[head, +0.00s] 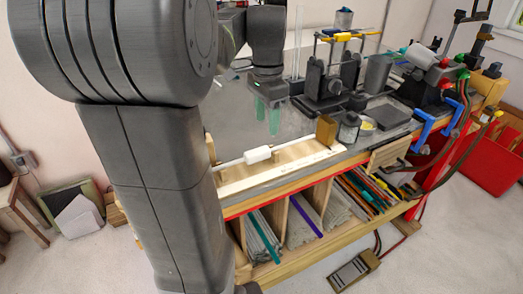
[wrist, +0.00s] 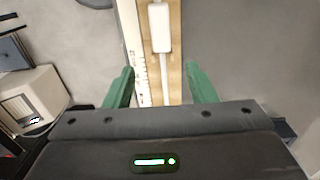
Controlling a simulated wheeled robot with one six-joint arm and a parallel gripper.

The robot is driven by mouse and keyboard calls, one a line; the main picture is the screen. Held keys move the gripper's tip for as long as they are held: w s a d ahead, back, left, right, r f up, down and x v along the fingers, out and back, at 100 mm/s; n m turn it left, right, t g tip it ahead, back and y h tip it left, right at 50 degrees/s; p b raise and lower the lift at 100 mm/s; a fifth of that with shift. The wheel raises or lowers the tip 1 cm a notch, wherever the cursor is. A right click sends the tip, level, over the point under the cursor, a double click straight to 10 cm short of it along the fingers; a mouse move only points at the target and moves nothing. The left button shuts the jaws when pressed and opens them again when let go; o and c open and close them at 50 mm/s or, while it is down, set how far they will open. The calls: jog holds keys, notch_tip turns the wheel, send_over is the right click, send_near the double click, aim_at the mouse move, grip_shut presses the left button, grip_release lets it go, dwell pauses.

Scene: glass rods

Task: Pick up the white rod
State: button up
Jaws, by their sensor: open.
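The white rod (head: 230,164) lies along a wooden board at the front of the workbench, with a thicker white sleeve (head: 258,155) around part of it. In the wrist view the thin rod (wrist: 164,75) and the sleeve (wrist: 160,28) run up the picture between my fingers. My gripper (head: 267,122) has green fingers and hangs above and behind the rod, apart from it. It is open and empty, and its fingers also show in the wrist view (wrist: 158,70), one on each side of the rod's line. My arm hides the board's left end.
A white marked ruler strip (head: 280,170) lies along the board's front. A wooden block (head: 326,131) stands at its right end. Dark apparatus (head: 330,85) and blue clamps (head: 437,125) crowd the right. Shelves below hold colored rods (head: 365,190). Grey bench surface behind the board is clear.

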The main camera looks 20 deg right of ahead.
aim_at(264, 149)
jog(key=f, duration=0.6)
jog(key=f+p, duration=0.1)
jog(key=f, duration=0.2)
jog(key=shift+w+a, duration=0.1)
jog(key=shift+a, duration=0.2)
jog(key=shift+c, duration=0.4)
jog(key=c, duration=1)
